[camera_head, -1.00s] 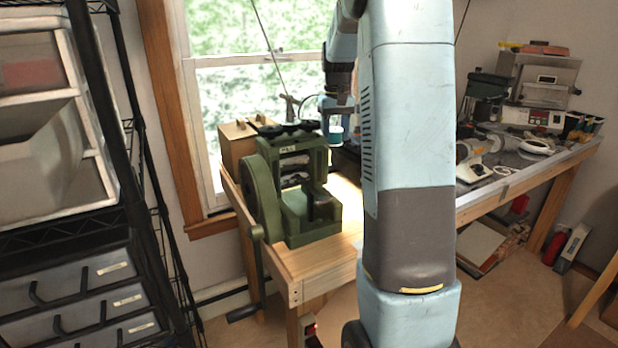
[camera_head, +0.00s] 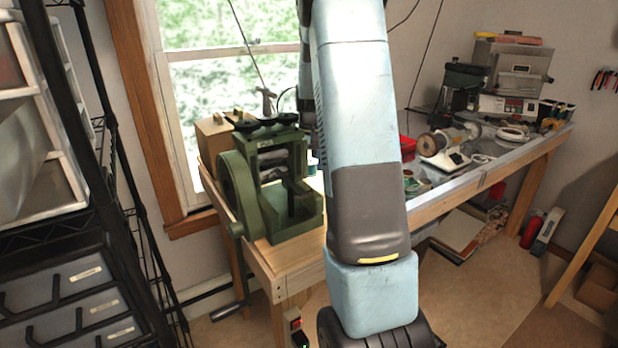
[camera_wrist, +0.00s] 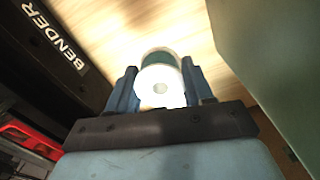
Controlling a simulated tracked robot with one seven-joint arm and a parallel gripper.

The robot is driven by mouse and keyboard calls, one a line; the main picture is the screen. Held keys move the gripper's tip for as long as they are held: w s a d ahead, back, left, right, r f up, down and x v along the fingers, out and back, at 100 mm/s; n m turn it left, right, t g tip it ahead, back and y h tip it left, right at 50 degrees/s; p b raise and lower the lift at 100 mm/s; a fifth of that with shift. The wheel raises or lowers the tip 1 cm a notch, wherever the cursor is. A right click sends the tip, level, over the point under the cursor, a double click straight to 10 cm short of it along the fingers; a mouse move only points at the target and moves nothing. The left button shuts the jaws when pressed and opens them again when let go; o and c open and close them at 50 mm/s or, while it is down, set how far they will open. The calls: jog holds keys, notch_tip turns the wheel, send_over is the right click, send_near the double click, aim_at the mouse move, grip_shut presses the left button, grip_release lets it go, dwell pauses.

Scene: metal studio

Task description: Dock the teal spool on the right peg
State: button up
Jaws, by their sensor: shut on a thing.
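The teal spool (camera_wrist: 165,59) shows in the wrist view, with a pale round end face and a central hole towards the camera. My gripper (camera_wrist: 158,77) is shut on it, one blue finger on each side. Pale wood shows beyond the spool; I cannot tell whether the spool touches it. In the head view my arm hides the gripper and spool. I cannot make out the right peg in either current view.
The green machine (camera_head: 232,195) stands on the wooden bench (camera_head: 285,268), left of my arm. A black box marked BENDER (camera_wrist: 48,55) is at the left in the wrist view; a green surface (camera_wrist: 270,60) is close at the right. A black rack (camera_head: 75,120) stands left.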

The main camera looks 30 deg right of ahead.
jog(key=shift+f, duration=2.35)
jog(key=o, duration=1)
